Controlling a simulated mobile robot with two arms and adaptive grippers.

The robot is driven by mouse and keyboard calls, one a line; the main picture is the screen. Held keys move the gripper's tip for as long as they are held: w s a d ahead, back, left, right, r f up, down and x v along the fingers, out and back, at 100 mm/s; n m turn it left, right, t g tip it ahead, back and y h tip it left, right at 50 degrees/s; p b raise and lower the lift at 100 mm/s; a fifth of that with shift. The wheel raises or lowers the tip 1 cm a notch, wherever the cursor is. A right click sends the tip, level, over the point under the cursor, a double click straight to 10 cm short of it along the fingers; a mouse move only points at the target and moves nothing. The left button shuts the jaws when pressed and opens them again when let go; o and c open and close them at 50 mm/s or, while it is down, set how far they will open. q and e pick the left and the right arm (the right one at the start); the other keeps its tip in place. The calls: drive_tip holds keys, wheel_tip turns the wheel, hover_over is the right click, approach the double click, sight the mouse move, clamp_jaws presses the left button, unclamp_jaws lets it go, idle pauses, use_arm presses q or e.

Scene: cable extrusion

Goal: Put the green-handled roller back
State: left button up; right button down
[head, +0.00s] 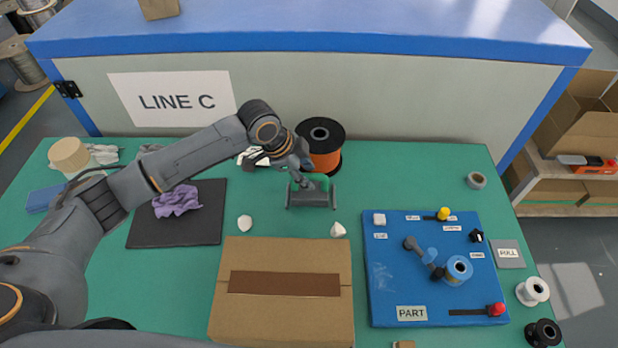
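My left gripper (302,177) reaches in from the left and points down at the back middle of the green table. A small green part (322,181), apparently the roller's handle, shows right beside its fingertips. Just below is a dark grey piece (311,199) with raised ends; I cannot tell whether it is the roller or a holder for it. The fingers overlap the green part, and their gap is too small to see. I cannot tell whether they grip it. My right gripper is out of view.
An orange spool (325,162) stands right behind the gripper. A cardboard box (282,318) lies in front, with white lumps (245,222) nearby. A black mat (150,232) with a purple cloth (177,201) is left. A blue panel (400,285) is right. Free table lies between spool and panel.

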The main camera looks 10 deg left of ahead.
use_arm(q)
drive_tip(key=v, duration=1)
drive_tip(key=shift+s, duration=0.1)
